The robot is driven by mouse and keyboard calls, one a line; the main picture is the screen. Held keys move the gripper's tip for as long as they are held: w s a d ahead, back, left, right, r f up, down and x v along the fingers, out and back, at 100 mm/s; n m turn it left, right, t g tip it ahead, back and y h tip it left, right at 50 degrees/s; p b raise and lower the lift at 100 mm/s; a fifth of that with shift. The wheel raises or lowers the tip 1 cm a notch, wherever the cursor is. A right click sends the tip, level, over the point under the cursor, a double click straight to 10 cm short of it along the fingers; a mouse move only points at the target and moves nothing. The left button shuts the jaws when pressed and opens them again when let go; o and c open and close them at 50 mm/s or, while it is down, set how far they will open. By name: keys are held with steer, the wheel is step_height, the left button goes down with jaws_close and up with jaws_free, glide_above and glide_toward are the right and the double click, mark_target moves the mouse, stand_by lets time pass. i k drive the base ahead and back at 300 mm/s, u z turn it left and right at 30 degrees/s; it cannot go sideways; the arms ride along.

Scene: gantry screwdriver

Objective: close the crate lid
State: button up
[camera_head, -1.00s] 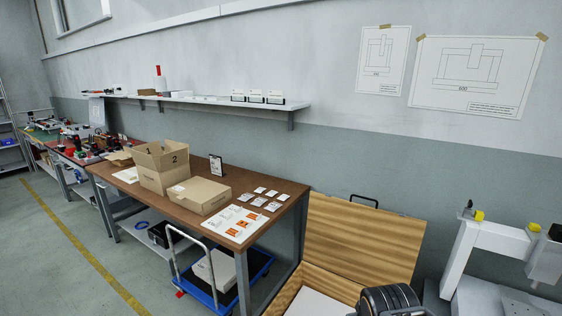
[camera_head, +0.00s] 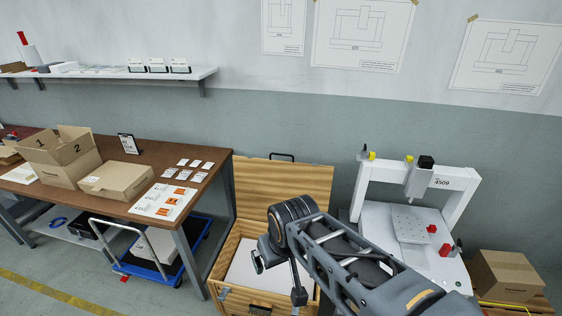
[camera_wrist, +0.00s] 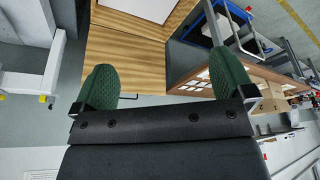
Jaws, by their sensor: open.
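The wooden crate (camera_head: 226,292) stands open on the floor, with a pale panel or sheet inside. Its striped wooden lid (camera_head: 305,182) stands raised at the back, leaning towards the wall, with a dark handle (camera_head: 282,157) on its top edge. Metal latches show on the crate's front. My gripper (camera_head: 278,280) is open and empty over the crate, in front of the lid. In the wrist view, the lid (camera_wrist: 130,62) shows upside down beyond the two green finger pads of my gripper (camera_wrist: 166,72), apart from them. My arm hides the crate's right part.
A brown workbench (camera_head: 140,213) with cardboard boxes and cards stands left of the crate. A blue trolley (camera_head: 180,268) is under it. A white gantry machine (camera_head: 385,215) stands to the right, with a closed carton (camera_head: 505,275) beyond it.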

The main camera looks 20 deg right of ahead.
mark_target(261, 184)
steer(key=z, duration=0.05)
steer(key=k, duration=1.15)
steer(key=u, duration=0.75)
steer(key=i, duration=1.75)
steer(key=z, duration=1.15)
steer(key=i, duration=0.6)
steer(key=z, duration=0.75)
